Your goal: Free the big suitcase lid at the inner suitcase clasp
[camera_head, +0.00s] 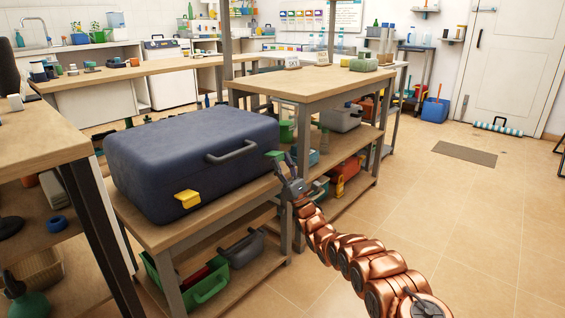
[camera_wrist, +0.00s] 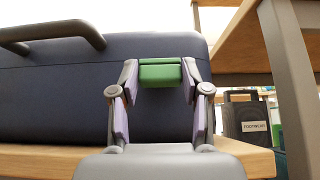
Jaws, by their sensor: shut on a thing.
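The big suitcase (camera_head: 185,150) is dark blue and lies flat on a wooden-topped bench, its lid down. A grey handle (camera_head: 232,152) is on its front side, between two clasps. The yellow clasp (camera_head: 187,199) is at the left end of that side. The green clasp (camera_head: 273,154) is at the right end. My gripper (camera_head: 282,162) is at the green clasp, at the suitcase's right corner. In the wrist view the green clasp (camera_wrist: 160,74) sits between my two fingertips, and my gripper (camera_wrist: 160,83) is shut on it.
A wooden table (camera_head: 310,84) stands just behind and right of the suitcase; its grey leg (camera_wrist: 288,90) is close on the right in the wrist view.

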